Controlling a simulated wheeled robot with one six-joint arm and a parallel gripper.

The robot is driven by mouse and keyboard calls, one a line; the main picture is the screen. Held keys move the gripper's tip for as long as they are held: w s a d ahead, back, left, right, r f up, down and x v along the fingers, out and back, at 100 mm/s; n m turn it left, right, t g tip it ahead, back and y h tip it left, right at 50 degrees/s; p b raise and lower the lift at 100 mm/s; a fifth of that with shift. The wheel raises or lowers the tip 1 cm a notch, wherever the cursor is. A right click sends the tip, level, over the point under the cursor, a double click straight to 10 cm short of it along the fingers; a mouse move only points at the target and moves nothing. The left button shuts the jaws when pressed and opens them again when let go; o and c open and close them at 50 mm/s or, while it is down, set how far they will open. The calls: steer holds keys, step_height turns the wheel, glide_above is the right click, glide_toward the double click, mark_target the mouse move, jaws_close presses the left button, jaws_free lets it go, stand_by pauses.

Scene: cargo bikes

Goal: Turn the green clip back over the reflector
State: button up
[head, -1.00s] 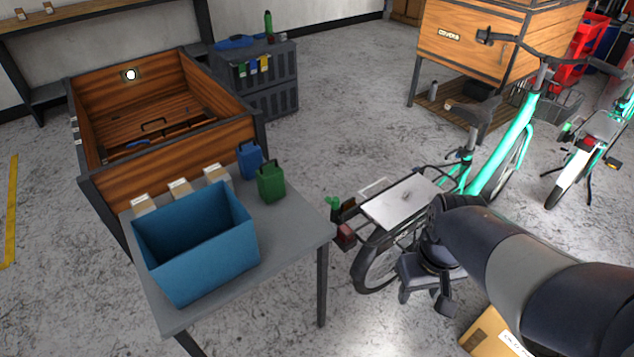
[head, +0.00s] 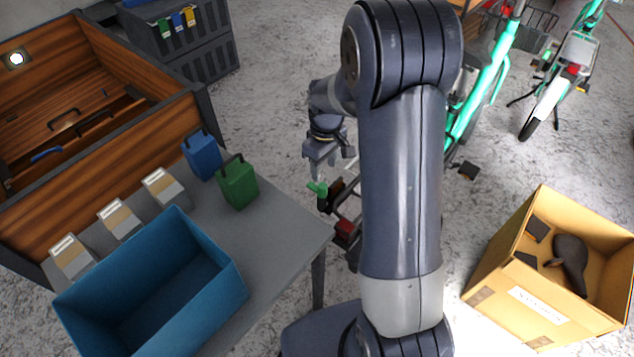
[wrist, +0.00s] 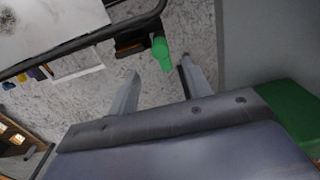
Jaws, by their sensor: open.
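The green clip (head: 318,188) sticks out at the rear of the teal bike's carrier, beside a small dark brown block (head: 333,190). A red reflector-like block (head: 345,230) sits just below. In the wrist view the clip (wrist: 160,53) hangs off the side of the dark block (wrist: 132,46), not over its face. My gripper (head: 327,170) is open and empty, just above and behind the clip in the head view. In the wrist view the clip lies between and beyond the fingertips (wrist: 158,66), apparently without contact. My arm hides most of the carrier in the head view.
The grey table (head: 285,245) stands close on the left, with a blue bin (head: 215,270), a green can (head: 238,185) and a blue can (head: 202,158). A cardboard box (head: 500,270) is on the right. The carrier's rail (wrist: 100,38) runs near the fingers.

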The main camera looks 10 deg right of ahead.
mark_target(323, 185)
step_height(323, 185, down, 9)
steer(key=shift+s+a+r, duration=0.1)
steer(key=shift+c, duration=0.5)
steer(key=c, duration=0.9)
